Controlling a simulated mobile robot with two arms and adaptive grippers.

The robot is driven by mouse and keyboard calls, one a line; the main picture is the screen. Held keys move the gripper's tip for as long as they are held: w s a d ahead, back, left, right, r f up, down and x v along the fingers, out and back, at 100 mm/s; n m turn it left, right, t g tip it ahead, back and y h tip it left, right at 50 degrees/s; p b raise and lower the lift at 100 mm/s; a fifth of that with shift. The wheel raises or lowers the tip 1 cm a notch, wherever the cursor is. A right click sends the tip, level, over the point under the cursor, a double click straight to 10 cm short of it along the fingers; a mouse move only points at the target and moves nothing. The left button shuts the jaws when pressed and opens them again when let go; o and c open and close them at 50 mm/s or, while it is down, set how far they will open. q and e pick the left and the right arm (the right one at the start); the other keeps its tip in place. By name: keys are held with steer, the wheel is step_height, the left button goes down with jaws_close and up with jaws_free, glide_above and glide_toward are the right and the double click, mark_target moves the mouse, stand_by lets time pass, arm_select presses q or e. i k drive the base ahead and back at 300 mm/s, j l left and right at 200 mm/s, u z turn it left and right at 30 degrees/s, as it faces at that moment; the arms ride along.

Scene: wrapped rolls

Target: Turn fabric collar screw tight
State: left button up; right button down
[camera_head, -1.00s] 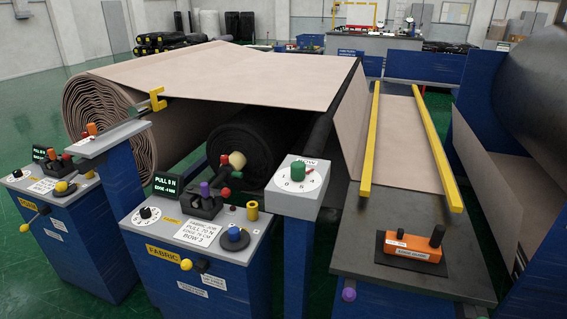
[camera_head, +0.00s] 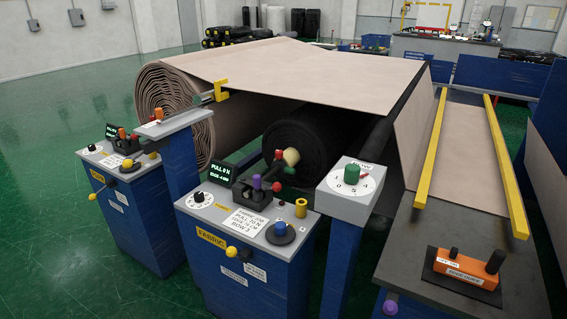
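The blue fabric console (camera_head: 241,258) stands at lower centre, with a yellow FABRIC label. The console's small screen (camera_head: 227,171) reads PULL 0 N. Neither gripper is in view.
A dial box (camera_head: 350,190) with a green knob stands right of the console. A second blue console (camera_head: 119,200) stands left, near the beige roll (camera_head: 174,105). A dark table (camera_head: 419,251) with yellow rails and an orange tool (camera_head: 466,268) is at right. Green floor is clear at far left.

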mark_target(279, 154)
steer(key=i+j+z, duration=0.15)
steer(key=z, duration=0.25)
steer(key=i+j+z, duration=0.15)
steer(key=z, duration=0.2)
steer(key=i+j+z, duration=0.1)
steer(key=j+z, duration=0.3)
steer(key=l, duration=0.1)
